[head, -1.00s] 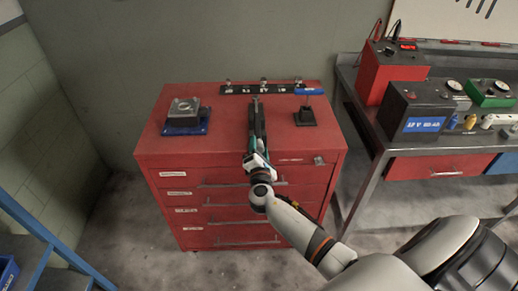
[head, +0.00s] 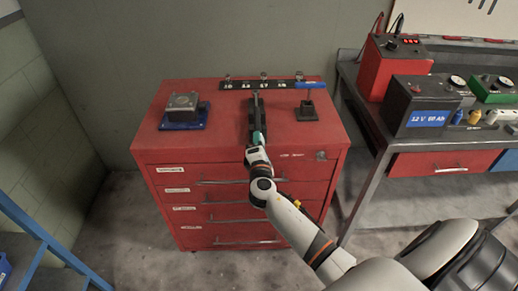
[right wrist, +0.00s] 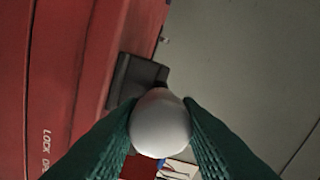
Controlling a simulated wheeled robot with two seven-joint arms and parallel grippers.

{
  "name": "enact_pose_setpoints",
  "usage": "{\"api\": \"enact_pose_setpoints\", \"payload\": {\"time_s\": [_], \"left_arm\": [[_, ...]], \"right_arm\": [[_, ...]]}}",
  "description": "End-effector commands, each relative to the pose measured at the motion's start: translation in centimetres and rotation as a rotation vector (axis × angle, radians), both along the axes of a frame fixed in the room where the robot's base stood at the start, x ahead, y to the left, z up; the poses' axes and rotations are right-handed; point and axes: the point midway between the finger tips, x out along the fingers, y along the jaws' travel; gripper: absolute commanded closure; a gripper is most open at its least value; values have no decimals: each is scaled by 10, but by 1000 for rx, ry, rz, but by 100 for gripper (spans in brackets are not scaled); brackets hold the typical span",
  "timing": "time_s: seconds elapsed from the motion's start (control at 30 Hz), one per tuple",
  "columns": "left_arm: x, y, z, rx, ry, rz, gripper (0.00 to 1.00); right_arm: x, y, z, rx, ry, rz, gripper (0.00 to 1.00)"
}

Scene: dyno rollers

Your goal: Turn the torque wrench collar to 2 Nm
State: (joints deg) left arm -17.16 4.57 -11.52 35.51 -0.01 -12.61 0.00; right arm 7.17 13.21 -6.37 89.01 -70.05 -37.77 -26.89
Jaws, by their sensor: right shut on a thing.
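The torque wrench (head: 256,104) appears as a long dark shape lying front to back on the red cabinet top. Its scale and any marks on its collar are too small to read. My right gripper (head: 258,136) is at the near end of this shape, over the cabinet's front edge. In the right wrist view, its green ribbed fingers are shut on a pale rounded end (right wrist: 160,124), which looks like the wrench's collar end. A dark block (right wrist: 136,82) shows just beyond it. My left gripper is not in view.
A grey block on a blue base (head: 183,109) stands left on the red cabinet (head: 222,145). A dark rack strip (head: 268,85) lies behind. A workbench with a red power box (head: 393,68) stands right.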

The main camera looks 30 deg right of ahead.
Motion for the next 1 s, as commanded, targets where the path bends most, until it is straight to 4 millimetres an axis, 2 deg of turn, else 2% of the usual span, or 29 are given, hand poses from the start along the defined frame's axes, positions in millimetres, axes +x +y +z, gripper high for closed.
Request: {"api": "enact_pose_setpoints", "payload": {"time_s": [0.03,0.4,0.7,1.0], "left_arm": [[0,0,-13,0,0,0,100],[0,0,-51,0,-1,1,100],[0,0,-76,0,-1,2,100],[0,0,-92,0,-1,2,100]], "right_arm": [[0,0,-6,40,-26,0,92],[0,0,-6,342,-210,0,92],[0,1,-6,584,-357,0,92],[0,1,-4,795,-485,0,92]]}}
